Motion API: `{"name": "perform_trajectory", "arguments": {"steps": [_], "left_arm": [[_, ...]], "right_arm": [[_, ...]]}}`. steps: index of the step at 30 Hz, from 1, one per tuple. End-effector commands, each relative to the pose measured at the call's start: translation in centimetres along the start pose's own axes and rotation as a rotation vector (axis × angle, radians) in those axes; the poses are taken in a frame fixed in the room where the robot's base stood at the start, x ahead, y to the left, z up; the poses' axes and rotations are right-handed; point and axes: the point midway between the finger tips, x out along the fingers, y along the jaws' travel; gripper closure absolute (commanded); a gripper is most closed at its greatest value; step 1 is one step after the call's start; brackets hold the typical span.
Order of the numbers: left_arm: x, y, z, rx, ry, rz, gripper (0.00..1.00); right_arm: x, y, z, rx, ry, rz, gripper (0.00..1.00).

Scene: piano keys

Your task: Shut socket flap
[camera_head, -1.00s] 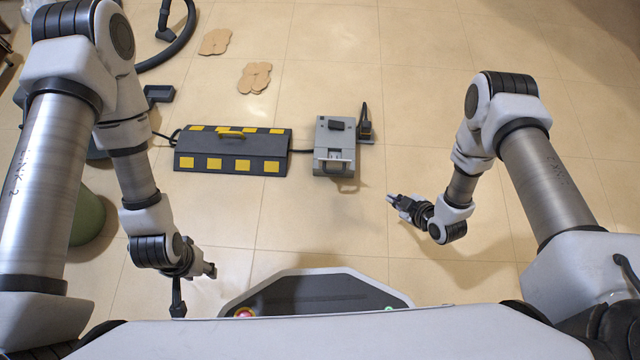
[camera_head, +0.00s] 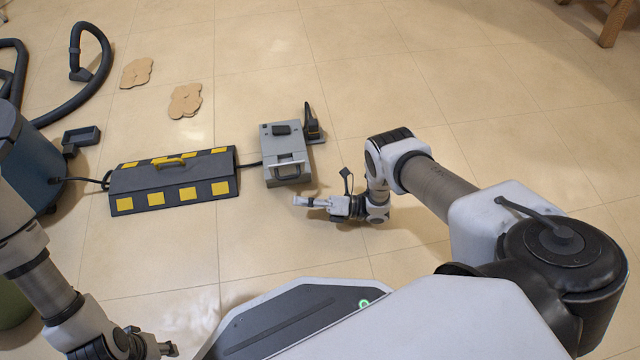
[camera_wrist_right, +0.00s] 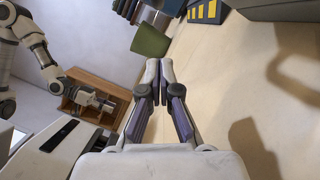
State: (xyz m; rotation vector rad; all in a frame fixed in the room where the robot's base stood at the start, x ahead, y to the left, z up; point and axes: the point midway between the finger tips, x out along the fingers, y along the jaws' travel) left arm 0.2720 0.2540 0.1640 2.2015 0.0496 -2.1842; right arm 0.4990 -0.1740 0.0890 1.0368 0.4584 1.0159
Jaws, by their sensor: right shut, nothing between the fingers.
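A grey socket box (camera_head: 284,138) lies on the floor in the head view, right of a black and yellow cable cover. A lighter flap-like panel with a handle (camera_head: 287,170) is at its near end; its exact angle is hard to tell. My right gripper (camera_head: 298,201) is just in front of the box's near right side, apart from it, pointing left. In the right wrist view its fingertips (camera_wrist_right: 160,64) are together and empty. A grey edge, probably the box (camera_wrist_right: 285,8), shows at top right there. My left gripper (camera_head: 170,348) is low at the bottom left, its fingers unclear.
The cable cover (camera_head: 172,180) joins the box by a short cable. A black upright tool (camera_head: 312,122) stands at the box's right side. A blue vacuum cleaner (camera_head: 30,160) with a hose is at left. Brown flat pieces (camera_head: 185,101) lie behind.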

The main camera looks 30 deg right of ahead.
Motion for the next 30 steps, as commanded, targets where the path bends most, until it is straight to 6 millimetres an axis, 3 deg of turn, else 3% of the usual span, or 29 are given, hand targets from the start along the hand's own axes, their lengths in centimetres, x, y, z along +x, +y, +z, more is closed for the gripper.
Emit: {"name": "perform_trajectory", "arguments": {"steps": [2,6,10,23,30], "left_arm": [[1.0,0.0,0.0,-0.001,0.001,0.0,0.56],[2.2,0.0,-0.3,0.001,0.008,-0.001,0.56],[2.6,0.0,-0.5,0.004,0.013,-0.001,0.56],[2.4,0.0,-0.5,0.004,0.015,-0.001,0.56],[1.7,1.4,-0.5,0.002,0.009,-0.001,0.56]], "right_arm": [[1.8,-0.3,-0.2,0.001,0.002,0.003,1.0],[1.9,-0.4,2.5,-0.001,-0.002,-0.001,1.0],[2.2,-0.2,3.6,0.001,-0.001,-0.002,1.0],[2.4,0.1,3.9,0.005,0.0,-0.003,1.0],[2.5,0.3,4.2,0.046,0.001,-0.011,1.0]]}}
